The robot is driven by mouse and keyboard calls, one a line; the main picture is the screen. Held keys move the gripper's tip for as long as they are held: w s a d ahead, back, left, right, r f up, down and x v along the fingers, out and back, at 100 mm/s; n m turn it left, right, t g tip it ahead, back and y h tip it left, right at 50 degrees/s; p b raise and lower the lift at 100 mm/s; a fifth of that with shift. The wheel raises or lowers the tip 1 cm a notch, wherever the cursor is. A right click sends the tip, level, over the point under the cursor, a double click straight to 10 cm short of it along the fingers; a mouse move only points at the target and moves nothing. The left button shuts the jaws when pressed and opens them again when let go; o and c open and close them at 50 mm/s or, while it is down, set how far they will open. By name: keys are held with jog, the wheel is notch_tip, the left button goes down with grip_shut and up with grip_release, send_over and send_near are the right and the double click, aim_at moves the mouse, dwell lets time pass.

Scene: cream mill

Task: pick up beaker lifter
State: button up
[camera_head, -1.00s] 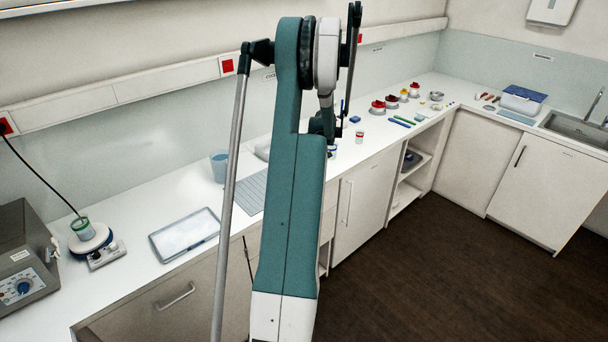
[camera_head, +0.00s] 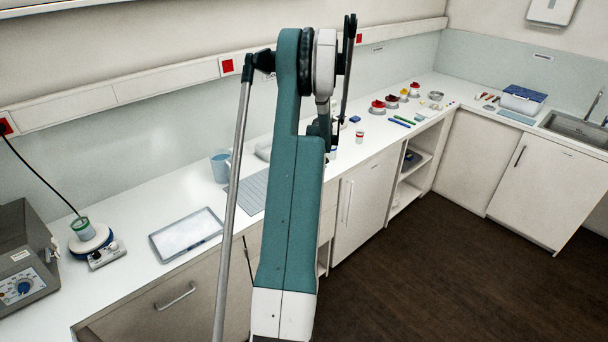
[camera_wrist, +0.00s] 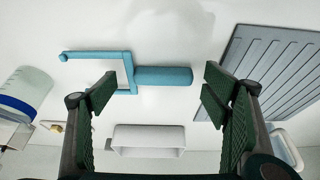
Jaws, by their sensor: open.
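The beaker lifter (camera_wrist: 163,76) lies on the white counter in the wrist view. It is light blue, with a thick round handle on the right and a square-cornered fork opening to the left. My gripper (camera_wrist: 158,95) is open, with one green-padded finger near the fork's base and the other to the right of the handle's end. Nothing is held between the fingers. I cannot tell the exact height of the fingers above the lifter. In the head view I cannot make out the lifter or the fingertips; my arm covers part of the counter.
A beaker with a blue band (camera_wrist: 22,92) stands left in the wrist view. A grey ribbed mat (camera_wrist: 272,62) lies right, and a white rectangular holder (camera_wrist: 148,141) is below. The head view shows a blue mug (camera_head: 219,166), a tray (camera_head: 187,234) and a stirrer (camera_head: 90,240).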

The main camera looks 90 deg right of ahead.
jog(key=shift+c, duration=0.7)
jog(key=c, duration=0.8)
jog(key=shift+c, duration=0.2)
notch_tip(320, 180, up, 10)
jog(key=shift+w, duration=0.15)
